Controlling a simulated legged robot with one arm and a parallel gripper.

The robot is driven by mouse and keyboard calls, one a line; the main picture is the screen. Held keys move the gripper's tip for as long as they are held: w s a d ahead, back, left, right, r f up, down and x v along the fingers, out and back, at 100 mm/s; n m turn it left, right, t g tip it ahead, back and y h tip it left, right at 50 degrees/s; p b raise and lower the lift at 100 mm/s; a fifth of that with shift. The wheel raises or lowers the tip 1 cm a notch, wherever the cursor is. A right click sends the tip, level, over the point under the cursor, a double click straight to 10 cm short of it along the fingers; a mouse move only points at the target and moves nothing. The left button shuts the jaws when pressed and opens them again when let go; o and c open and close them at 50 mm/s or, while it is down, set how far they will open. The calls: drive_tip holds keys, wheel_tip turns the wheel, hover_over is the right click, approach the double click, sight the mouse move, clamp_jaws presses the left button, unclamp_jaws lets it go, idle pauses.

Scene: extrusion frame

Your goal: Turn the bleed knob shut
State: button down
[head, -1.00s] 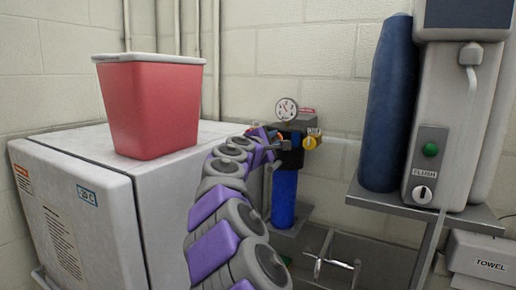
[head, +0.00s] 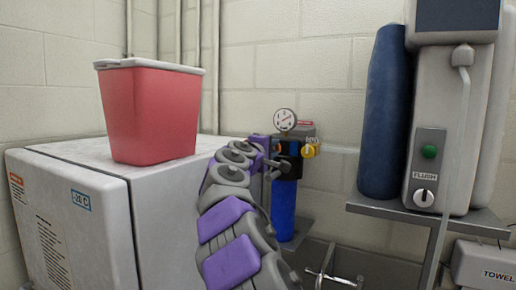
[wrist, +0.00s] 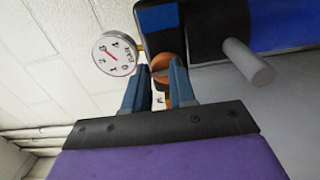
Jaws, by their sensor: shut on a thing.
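An orange-brown knob (wrist: 162,63) shows between the blue fingers of my gripper (wrist: 160,80) in the wrist view. The fingers are shut on it. In the head view, my gripper (head: 276,149) is at the left side of the filter unit's dark head (head: 291,147), and a bit of orange shows there. The knob is mostly hidden behind the fingers, so I cannot read its angle. A yellow knob (head: 309,151) sits on the right side of the unit, apart from my gripper. No readable label names the bleed knob.
A round gauge (head: 285,120) stands on top of the unit and a blue filter bowl (head: 283,208) hangs below. A red bin (head: 151,115) sits on the white freezer (head: 95,165) at left. A grey flush dispenser (head: 440,140) and blue cylinder (head: 385,125) stand on a shelf at right.

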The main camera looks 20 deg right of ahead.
drive_tip(key=shift+d+r, duration=0.15)
drive_tip(key=shift+d, duration=0.2)
